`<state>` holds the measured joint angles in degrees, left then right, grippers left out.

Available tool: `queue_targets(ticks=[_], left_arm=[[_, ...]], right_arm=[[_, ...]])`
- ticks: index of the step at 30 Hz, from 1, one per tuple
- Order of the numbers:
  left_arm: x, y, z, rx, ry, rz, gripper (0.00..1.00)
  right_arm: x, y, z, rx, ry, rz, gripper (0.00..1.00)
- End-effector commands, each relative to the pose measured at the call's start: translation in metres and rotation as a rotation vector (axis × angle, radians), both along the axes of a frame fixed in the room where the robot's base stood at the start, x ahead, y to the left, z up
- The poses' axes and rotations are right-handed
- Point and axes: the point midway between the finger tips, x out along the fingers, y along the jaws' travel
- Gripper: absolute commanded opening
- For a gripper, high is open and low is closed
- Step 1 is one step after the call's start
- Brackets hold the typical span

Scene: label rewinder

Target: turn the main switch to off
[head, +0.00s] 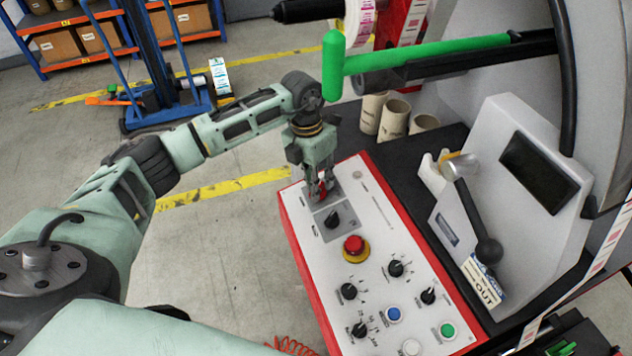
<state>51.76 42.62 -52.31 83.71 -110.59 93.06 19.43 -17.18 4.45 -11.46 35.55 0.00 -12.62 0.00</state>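The control panel (375,250) is white with a red edge and slopes away from me. At its far end is a grey plate, with a red switch handle (322,194) on it, which I take to be the main switch. My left gripper (321,188) points down over it, with its fingers on either side of the red handle. The fingers hide much of the handle, so its setting cannot be read. I cannot tell whether the fingers press on it. My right gripper is not in view.
Close to the gripper are a black knob (333,218) and a red emergency button (354,246) on a yellow ring. Several more knobs and buttons lie nearer. A green-covered bar (430,55) crosses above the panel. Cardboard cores (395,118) stand behind. Floor at left is free.

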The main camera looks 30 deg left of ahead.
Motion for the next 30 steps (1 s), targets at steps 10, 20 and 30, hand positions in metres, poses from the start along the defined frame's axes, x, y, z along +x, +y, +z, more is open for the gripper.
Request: queue_targets(ticks=[10,20,30], left_arm=[[-0.001,-0.001,-0.001,0.000,0.001,-0.003,0.29],[0.002,0.006,0.042,0.001,-0.005,-0.001,0.29],[0.004,0.014,0.105,0.000,-0.001,-0.002,0.29]], right_arm=[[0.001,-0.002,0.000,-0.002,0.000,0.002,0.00],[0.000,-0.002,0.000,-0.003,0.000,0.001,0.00],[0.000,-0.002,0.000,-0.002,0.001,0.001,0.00]])
